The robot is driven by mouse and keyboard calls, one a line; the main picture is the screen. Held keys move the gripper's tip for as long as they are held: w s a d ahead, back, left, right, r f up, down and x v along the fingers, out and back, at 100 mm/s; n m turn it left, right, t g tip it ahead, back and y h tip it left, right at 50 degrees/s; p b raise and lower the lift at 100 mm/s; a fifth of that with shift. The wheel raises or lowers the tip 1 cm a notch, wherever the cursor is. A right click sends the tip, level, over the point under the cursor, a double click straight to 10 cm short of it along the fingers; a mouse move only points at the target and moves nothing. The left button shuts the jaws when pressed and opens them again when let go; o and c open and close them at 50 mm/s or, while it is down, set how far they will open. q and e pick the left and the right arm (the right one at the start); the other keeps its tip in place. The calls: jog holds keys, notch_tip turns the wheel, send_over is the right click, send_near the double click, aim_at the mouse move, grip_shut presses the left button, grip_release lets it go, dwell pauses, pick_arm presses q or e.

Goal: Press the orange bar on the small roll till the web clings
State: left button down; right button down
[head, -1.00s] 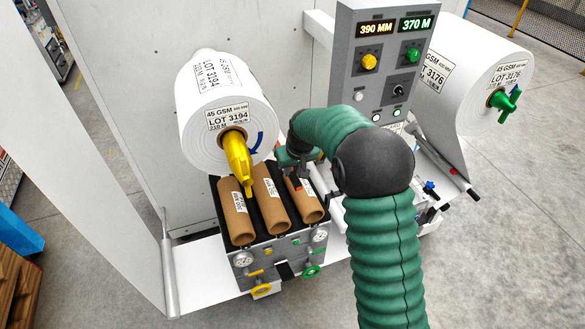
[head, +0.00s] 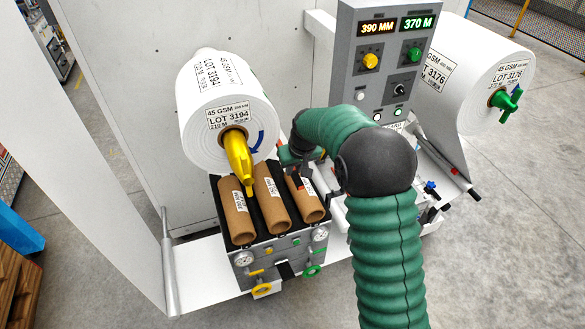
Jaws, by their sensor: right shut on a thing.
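The white paper roll labelled LOT 3194 (head: 200,125) sits on a yellow-handled chuck (head: 237,155) at the left. A second white roll labelled 3176 (head: 470,75) is at the right, with a green handle (head: 506,98). I cannot tell for sure which is the small roll. My right gripper (head: 301,172) is beside the lower right of the LOT 3194 roll, above the cardboard cores. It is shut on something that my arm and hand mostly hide. No orange bar shows clearly. My left gripper is not in view.
Cardboard cores (head: 272,200) lie on a black-topped unit with gauges. The control panel (head: 385,60) reads 390 MM and 370 M. A black-ended bar (head: 445,170) juts out below the right roll.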

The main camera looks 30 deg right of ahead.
jog(key=shift+s+d+f+b, duration=0.25)
jog(key=shift+d+f, duration=0.1)
jog(key=shift+d, duration=0.4)
jog(key=shift+s+d+f+b, duration=0.1)
jog(key=shift+d+f+b, duration=0.2)
jog(key=shift+d, duration=0.45)
jog(key=shift+a, duration=0.15)
